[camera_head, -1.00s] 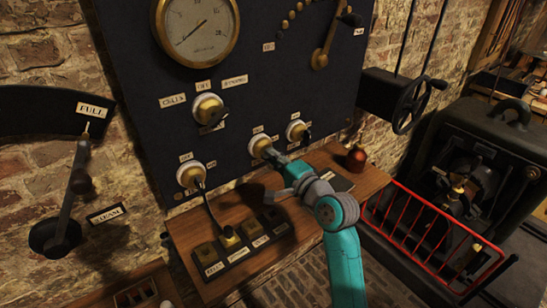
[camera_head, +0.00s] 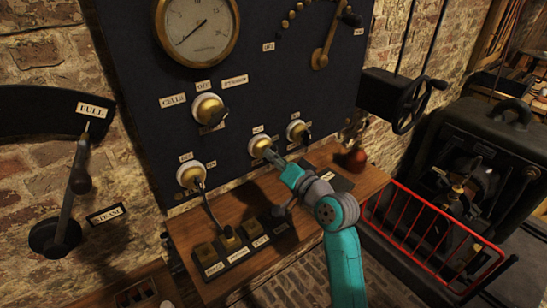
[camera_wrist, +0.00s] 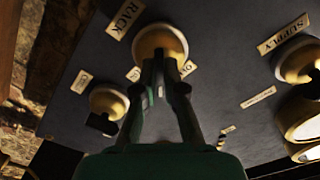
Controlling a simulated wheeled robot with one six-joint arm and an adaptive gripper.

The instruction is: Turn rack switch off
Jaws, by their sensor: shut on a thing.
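The rack switch, a round cream-and-brass knob, is on the dark panel in the head view (camera_head: 258,144). It also shows at the top of the wrist view (camera_wrist: 160,40), beside a RACK label (camera_wrist: 125,19). My gripper (camera_head: 270,154) reaches it from the lower right. In the wrist view my gripper's fingertips (camera_wrist: 166,68) are closed around the switch's small lever, just under the knob. Fingers and shadow hide most of the lever, so I cannot tell which way it points. Small labels flank it, partly covered.
Similar switches sit close by: a right one (camera_head: 296,129), a lower-left one (camera_head: 190,174) and an upper-left one (camera_head: 206,106). Below is a wooden shelf (camera_head: 352,196) with several small labelled blocks and a reddish-brown knob (camera_head: 356,158). A red rack (camera_head: 420,228) stands to the right.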

